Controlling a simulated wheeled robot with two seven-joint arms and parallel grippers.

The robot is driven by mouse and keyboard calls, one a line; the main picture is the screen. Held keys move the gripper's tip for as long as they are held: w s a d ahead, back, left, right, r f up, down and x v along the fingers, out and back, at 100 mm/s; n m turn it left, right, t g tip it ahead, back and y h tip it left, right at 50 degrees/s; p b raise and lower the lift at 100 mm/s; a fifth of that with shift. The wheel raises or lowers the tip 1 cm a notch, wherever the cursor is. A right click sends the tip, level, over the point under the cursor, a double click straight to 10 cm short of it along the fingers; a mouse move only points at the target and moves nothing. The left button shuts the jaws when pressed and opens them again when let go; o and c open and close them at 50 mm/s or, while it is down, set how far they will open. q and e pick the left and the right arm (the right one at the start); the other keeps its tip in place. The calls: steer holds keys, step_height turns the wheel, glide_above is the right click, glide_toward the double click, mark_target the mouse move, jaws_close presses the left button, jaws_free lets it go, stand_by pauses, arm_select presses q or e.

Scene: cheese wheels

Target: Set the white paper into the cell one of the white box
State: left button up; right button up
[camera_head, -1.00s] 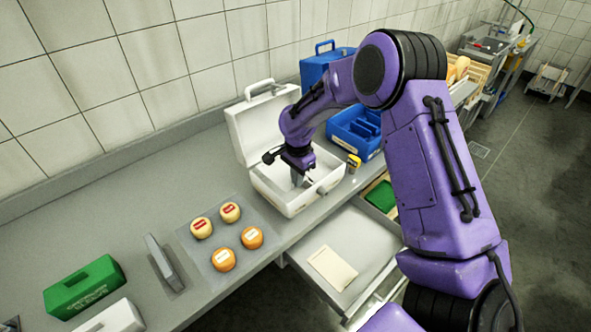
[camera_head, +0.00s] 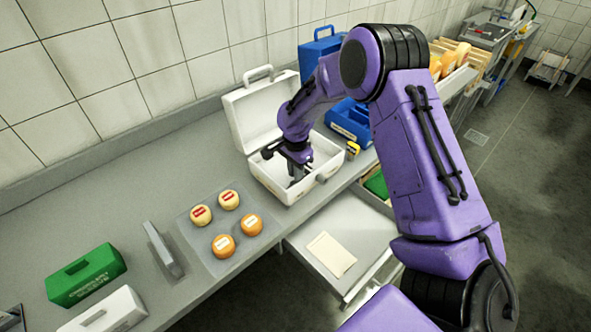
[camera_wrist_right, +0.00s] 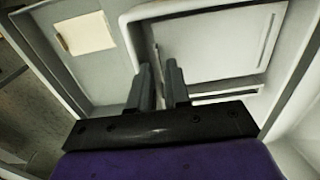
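The white box (camera_head: 277,189) stands open on the counter, its lid raised at the back. My right gripper (camera_head: 295,182) points down inside it. In the right wrist view, the gripper's two fingers (camera_wrist_right: 159,75) stand a little apart with nothing visible between them. The box's inside (camera_wrist_right: 215,45) shows beyond the fingertips, with a bright white strip (camera_wrist_right: 226,94) beside the right finger; I cannot tell whether it is paper. A cream-white sheet (camera_head: 331,255) lies in the open drawer below the counter, and also shows in the wrist view (camera_wrist_right: 86,34). My left gripper is not in view.
Several cheese wheels (camera_head: 228,200) sit on a grey mat left of the box. A grey upright plate (camera_head: 163,250), a green box (camera_head: 86,275) and a white case (camera_head: 105,312) are farther left. A blue box (camera_head: 350,122) and a small yellow item (camera_head: 352,149) stand right. The open drawer (camera_head: 305,232) juts out.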

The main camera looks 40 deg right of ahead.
steer(key=shift+o, duration=0.6)
steer(key=shift+f, duration=0.1)
step_height(320, 180, up, 11)
steer(key=b, duration=0.2)
steer(key=shift+w+f, duration=0.15)
steer(key=shift+f, duration=0.05)
